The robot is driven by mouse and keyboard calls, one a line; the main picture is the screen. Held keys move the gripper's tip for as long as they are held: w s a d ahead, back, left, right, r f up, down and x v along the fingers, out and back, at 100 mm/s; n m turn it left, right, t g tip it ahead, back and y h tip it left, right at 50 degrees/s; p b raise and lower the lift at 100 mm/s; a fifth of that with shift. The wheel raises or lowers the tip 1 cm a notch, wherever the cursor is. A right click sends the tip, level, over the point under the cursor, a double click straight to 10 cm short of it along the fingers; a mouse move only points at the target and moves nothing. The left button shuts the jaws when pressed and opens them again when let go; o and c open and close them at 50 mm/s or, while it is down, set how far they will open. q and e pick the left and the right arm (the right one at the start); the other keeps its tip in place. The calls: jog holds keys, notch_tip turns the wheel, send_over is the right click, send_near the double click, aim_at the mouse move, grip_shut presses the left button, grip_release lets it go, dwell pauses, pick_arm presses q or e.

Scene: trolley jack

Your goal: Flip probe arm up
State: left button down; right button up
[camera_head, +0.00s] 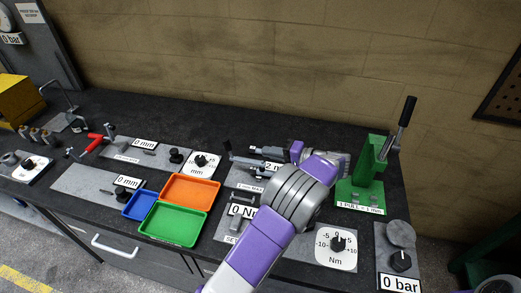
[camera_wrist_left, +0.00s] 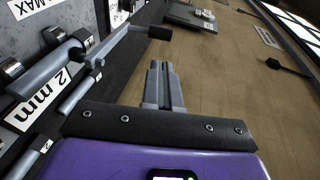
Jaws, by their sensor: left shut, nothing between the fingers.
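A grey crank-like arm with a black grip (camera_wrist_left: 158,33) sticks out from a grey fixture with a "2 mm" label (camera_wrist_left: 38,100) in the left wrist view. I take it as the probe arm. Its black grip also shows in the head view (camera_head: 228,147), left of my gripper. My left gripper (camera_head: 259,150) points left above the fixture, with its fingers shut and empty. In the left wrist view the fingertips (camera_wrist_left: 161,66) are apart from the black grip, which lies ahead of them. My forearm hides part of the fixture. My right gripper is out of view.
A green press (camera_head: 372,165) with a tall black-handled lever stands right of my gripper. Orange (camera_head: 190,177), green (camera_head: 172,241) and blue (camera_head: 140,217) trays sit at the left front. A torque dial plate (camera_head: 337,265) lies in front. The bench's back strip is clear before the wall.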

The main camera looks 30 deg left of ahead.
pick_arm(q)
send_over(239, 160)
notch_tip(239, 160, down, 2)
jog(key=shift+s+f, duration=0.1)
jog(key=shift+f, duration=0.15)
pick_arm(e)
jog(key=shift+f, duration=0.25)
pick_arm(q)
jog(key=shift+r, duration=0.1)
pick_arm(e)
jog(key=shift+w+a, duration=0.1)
